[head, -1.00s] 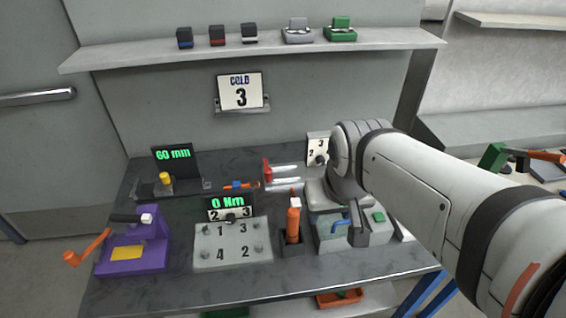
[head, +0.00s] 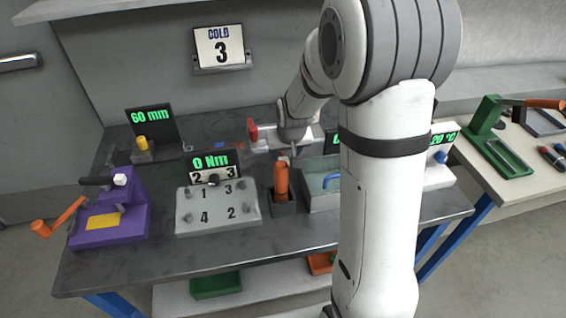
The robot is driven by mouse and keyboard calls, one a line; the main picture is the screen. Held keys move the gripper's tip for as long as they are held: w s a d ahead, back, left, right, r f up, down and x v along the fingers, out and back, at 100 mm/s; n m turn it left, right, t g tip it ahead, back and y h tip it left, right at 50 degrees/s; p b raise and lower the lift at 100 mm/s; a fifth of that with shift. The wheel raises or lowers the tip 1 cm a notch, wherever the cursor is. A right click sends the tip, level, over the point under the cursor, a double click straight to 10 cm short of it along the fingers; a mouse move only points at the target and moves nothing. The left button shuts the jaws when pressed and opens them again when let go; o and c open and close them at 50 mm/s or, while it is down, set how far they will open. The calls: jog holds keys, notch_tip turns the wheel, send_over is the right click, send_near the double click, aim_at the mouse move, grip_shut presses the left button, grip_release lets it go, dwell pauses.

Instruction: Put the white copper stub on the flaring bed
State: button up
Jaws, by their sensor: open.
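My gripper (head: 291,145) points down over the back middle of the bench, beside a red-ended fixture with pale bars (head: 254,133). It looks small and is partly lost against the fixture; its jaws are open, and I see nothing held. I cannot tell for sure which thing is the flaring bed; this fixture may be it. A purple tool (head: 110,215) with a yellow plate, a black bar with a white end and an orange handle stands at the bench's left. I cannot pick out a white copper stub. Small blue and orange bits lie left of the fixture, too small to tell.
An orange tool stands in a dark holder (head: 283,203) near my gripper. A grey numbered block (head: 218,210) and a "0 Nm" display (head: 210,162) are left of it. My arm covers the bench's right part. A green tool (head: 500,140) is on the right table (head: 505,190).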

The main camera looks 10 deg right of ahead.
jog(key=shift+p+x, duration=0.3)
jog(key=shift+x, duration=3.1)
jog(key=shift+c, duration=0.4)
jog(key=shift+r, duration=0.1)
jog(key=c, duration=1.1)
